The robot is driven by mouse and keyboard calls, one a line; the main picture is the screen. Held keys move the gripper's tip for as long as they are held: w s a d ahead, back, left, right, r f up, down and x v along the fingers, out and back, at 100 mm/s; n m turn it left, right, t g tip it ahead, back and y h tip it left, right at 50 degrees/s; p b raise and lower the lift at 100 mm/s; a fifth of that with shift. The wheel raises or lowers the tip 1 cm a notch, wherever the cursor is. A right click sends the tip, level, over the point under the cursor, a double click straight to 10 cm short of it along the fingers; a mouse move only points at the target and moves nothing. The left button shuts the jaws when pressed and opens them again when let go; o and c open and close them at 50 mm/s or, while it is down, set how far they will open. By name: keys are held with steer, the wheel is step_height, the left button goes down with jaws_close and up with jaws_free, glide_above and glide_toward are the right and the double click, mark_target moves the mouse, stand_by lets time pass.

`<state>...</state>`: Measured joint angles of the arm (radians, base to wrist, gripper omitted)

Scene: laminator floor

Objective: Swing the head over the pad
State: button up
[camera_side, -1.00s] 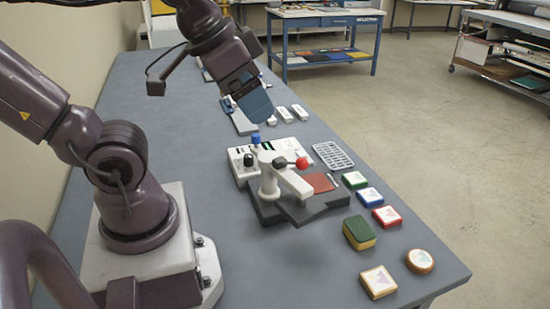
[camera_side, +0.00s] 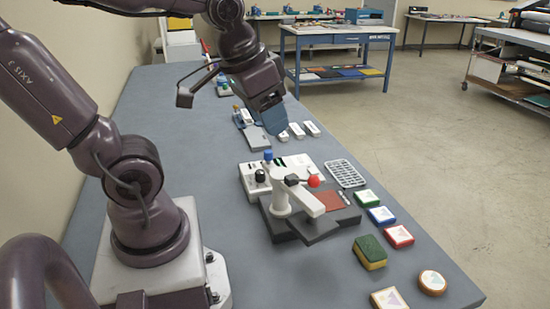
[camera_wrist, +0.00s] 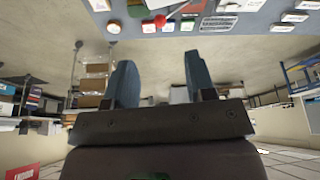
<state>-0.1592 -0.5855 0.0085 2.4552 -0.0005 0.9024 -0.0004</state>
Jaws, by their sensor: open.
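The press stands mid-table in the side view. Its white swing head (camera_side: 304,200) reaches from a post toward the front right, over the dark base (camera_side: 318,227). The reddish pad (camera_side: 331,200) shows just right of the head, mostly uncovered. A red ball knob (camera_side: 314,181) on a dark lever sits above the head; it also shows at the top of the wrist view (camera_wrist: 160,20). My gripper (camera_side: 272,122) is in the air behind the press, apart from it. In the wrist view its two blue fingers (camera_wrist: 160,75) are spread with nothing between them.
A white control box (camera_side: 255,180) with black and blue knobs adjoins the press. A grey rack (camera_side: 345,173), coloured blocks (camera_side: 381,215) and a green-yellow sponge (camera_side: 369,252) lie to the right. White blocks (camera_side: 297,130) lie beyond my gripper. The table's near left is clear.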

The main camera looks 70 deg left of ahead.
mark_target(268, 151)
steer(key=shift+w+a+f+n+g, duration=1.15)
steer(key=shift+a+n, duration=1.35)
steer(key=shift+a, duration=2)
steer(key=shift+w+a+f+n+g, duration=1.15)
steer(key=shift+a+n, duration=1.35)
steer(key=shift+a, duration=2)
steer(key=shift+h, duration=0.3)
step_height(268, 151, down, 12)
steer(key=shift+w+f, duration=0.15)
steer(key=shift+f, duration=0.05)
steer(key=shift+c, duration=0.4)
jaws_close()
